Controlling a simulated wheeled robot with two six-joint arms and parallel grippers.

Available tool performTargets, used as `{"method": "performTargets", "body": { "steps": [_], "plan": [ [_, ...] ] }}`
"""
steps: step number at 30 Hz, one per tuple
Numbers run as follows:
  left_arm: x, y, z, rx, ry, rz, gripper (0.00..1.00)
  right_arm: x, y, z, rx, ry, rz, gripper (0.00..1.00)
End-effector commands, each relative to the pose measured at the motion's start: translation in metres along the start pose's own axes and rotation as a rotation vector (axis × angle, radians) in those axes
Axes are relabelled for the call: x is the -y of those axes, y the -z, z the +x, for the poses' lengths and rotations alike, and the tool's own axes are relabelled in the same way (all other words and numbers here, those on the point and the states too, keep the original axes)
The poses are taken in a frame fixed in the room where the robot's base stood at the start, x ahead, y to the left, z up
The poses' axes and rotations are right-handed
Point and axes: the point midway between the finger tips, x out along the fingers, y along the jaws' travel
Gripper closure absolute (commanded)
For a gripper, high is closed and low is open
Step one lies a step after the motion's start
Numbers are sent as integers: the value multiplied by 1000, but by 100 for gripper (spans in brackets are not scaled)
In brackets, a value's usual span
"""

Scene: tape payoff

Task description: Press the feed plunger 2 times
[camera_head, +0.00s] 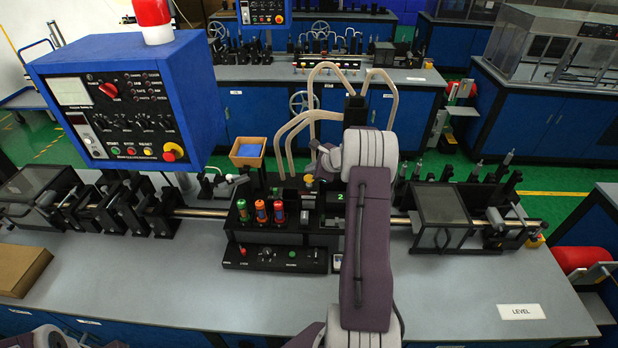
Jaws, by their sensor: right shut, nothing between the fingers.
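A black feed station (295,230) stands on the grey bench, with green, orange and red cylinders on its left part. A small yellow knob (309,181) shows on its upper side; I cannot tell whether it is the feed plunger. My right arm reaches from the bottom centre over the bench and covers part of the station. My right gripper (314,170) is small and partly hidden, close above the yellow knob; it is shut and empty. I cannot tell if it touches anything. My left gripper is out of view.
A blue control box (130,105) with a red lamp hangs at upper left. A cardboard box (20,268) lies at the left edge. A wooden bin (248,151) with blue contents stands behind the station. The bench (440,300) is clear at front right, around a LEVEL label (521,311).

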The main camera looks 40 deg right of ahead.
Motion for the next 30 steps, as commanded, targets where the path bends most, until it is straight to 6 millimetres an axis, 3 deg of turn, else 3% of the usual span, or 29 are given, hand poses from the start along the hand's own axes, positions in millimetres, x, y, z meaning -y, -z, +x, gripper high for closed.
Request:
{"method": "performTargets", "body": {
  "steps": [21, 30],
  "plan": [
    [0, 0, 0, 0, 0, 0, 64, 0, 0, 0, 0, 0, 0, 100],
    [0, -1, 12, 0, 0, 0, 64, -5, 5, 7, 0, 0, 0, 100]
  ]
}}
